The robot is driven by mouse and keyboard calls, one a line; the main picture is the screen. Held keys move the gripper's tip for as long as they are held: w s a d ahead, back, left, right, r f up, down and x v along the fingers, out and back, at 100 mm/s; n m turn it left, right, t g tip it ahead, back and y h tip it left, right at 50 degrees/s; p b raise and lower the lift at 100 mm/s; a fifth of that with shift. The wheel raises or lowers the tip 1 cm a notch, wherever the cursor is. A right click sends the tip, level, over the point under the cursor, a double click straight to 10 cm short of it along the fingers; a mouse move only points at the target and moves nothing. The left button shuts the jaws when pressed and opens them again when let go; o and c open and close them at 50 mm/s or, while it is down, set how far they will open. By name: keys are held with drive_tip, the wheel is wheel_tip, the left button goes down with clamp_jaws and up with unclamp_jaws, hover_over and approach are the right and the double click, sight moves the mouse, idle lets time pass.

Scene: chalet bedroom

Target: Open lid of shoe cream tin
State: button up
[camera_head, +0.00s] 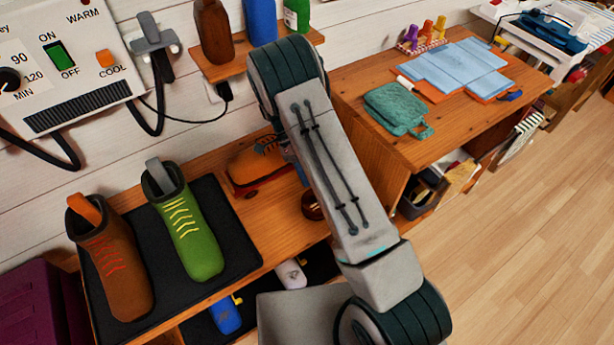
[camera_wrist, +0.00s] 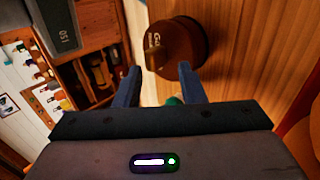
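The shoe cream tin is a round dark brown thing (camera_wrist: 190,38) on the wooden surface in the wrist view. A darker raised part with small gold markings shows on its left side. I cannot tell whether its lid is open. In the head view a small round brown thing (camera_head: 312,206), probably the tin, shows partly behind my arm. My gripper (camera_wrist: 158,70) has its two blue fingers apart in the wrist view, with nothing visibly clamped. The tin lies just beyond the fingertips; contact is unclear. My arm hides the gripper in the head view.
A black mat (camera_head: 222,230) holds a brown shoe (camera_head: 115,265) and a green shoe (camera_head: 188,238). An orange shoe-like thing (camera_head: 257,165) is close to my arm. A shelf (camera_head: 240,66) with bottles is above. A desk (camera_head: 455,125) with cloths stands right.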

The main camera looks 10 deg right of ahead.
drive_tip(key=s+d+r+b, duration=0.1)
drive_tip(key=s+d+r, duration=0.3)
drive_tip(key=d+r, duration=0.6)
drive_tip(key=shift+s+d+r, duration=0.2)
drive_tip(key=shift+d+r, duration=0.2)
drive_tip(key=shift+r, duration=0.1)
